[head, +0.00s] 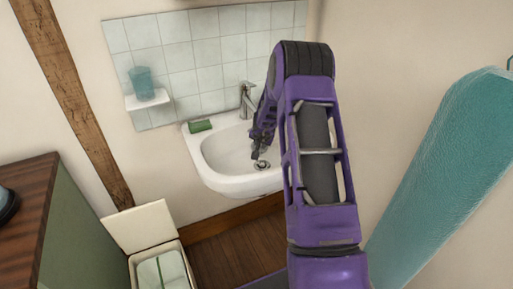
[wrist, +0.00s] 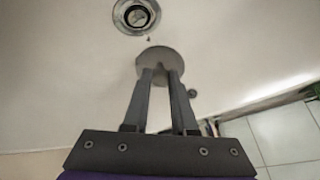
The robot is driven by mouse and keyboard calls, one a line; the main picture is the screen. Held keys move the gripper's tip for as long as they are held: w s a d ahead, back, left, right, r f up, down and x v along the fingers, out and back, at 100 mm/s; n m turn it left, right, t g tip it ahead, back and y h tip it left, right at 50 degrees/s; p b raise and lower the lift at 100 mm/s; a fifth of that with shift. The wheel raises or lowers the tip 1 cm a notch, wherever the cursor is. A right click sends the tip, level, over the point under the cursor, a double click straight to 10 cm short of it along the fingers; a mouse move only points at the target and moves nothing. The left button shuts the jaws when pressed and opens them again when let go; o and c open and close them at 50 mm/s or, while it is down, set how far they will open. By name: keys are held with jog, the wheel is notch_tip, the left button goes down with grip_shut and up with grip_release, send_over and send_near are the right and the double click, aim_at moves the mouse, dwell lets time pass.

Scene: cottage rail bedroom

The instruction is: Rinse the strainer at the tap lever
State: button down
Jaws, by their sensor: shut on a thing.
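My gripper (head: 257,150) is low inside the white washbasin (head: 215,152), close above the drain (head: 262,165). In the wrist view its two fingers (wrist: 160,72) are shut on a small round grey disc, which looks like the strainer (wrist: 153,53). The fingers cover part of it. The open drain ring (wrist: 137,14) shows just beyond it, apart from the disc. The metal tap with its lever (head: 246,92) stands at the back of the basin, left of my arm. No running water is visible. My arm hides the basin's right side.
A green block (head: 200,126) lies on the basin's left corner. A teal cup (head: 141,80) stands on a small wall shelf (head: 147,100). A bin with a raised lid (head: 140,227) and a dark wooden top (head: 25,205) are at left. A teal hanging surface (head: 445,160) is at right.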

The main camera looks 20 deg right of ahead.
jog(key=s+a+r+b, duration=0.1)
jog(key=s+r, duration=0.3)
jog(key=s, duration=0.1)
dwell(0.7)
dwell(0.5)
